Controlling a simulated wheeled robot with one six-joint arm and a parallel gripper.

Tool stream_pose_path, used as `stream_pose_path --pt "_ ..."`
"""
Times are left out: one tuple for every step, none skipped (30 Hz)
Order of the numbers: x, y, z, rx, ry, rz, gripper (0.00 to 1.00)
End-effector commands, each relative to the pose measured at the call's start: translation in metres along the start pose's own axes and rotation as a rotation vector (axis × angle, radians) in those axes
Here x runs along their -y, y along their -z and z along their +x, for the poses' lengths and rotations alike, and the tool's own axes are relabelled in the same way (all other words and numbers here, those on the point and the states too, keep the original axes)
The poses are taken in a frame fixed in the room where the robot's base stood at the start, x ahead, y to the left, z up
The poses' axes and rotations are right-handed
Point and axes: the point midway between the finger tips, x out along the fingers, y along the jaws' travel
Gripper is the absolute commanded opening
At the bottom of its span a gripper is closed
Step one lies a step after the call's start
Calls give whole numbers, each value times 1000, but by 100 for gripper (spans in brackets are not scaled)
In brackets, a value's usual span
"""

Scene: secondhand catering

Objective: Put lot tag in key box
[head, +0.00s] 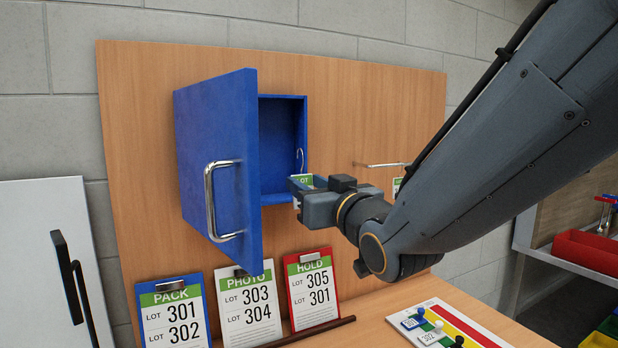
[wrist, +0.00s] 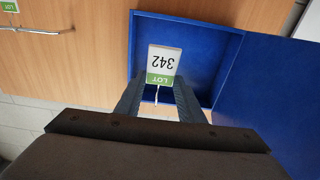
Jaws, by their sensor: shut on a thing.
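The key box (head: 282,150) is a blue cabinet on a wooden board, its door (head: 218,160) swung open to the left. A metal hook (head: 300,158) shows inside. My gripper (head: 302,190) is at the right of the box opening, shut on the lot tag (head: 306,181). In the wrist view the tag (wrist: 164,62) is white with a green LOT band and reads 342, upside down. It shows between the fingertips (wrist: 158,88), in front of the blue box interior (wrist: 195,35). Whether it is past the opening's front edge I cannot tell.
Clipboards marked PACK (head: 174,312), PHOTO (head: 248,308) and HOLD (head: 312,290) lean below the box. A metal rod (head: 382,165) sticks out at the right, with another tag (head: 396,187) there. A red bin (head: 588,252) stands far right.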

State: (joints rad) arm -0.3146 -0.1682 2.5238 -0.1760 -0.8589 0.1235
Motion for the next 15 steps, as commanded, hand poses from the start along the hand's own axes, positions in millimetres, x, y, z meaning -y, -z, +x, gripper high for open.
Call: stream_pose_path --pt "0 0 0 0 0 0 14" --pt "0 0 0 0 0 0 14" --pt "0 0 0 0 0 0 14" --pt "0 0 1 0 0 0 14" --pt "0 0 2 0 0 0 14" --pt "0 0 3 0 0 0 14" --pt "0 0 4 0 0 0 14" --pt "0 0 5 0 0 0 14" --pt "0 -1 6 0 0 0 14" --pt "0 -1 8 0 0 0 14" --pt "0 -1 9 1 1 0 14" --pt "0 -1 12 0 1 0 14" --pt "0 -1 13 0 1 0 14" --pt "0 -1 15 0 1 0 14" --pt "0 -1 17 0 1 0 14"
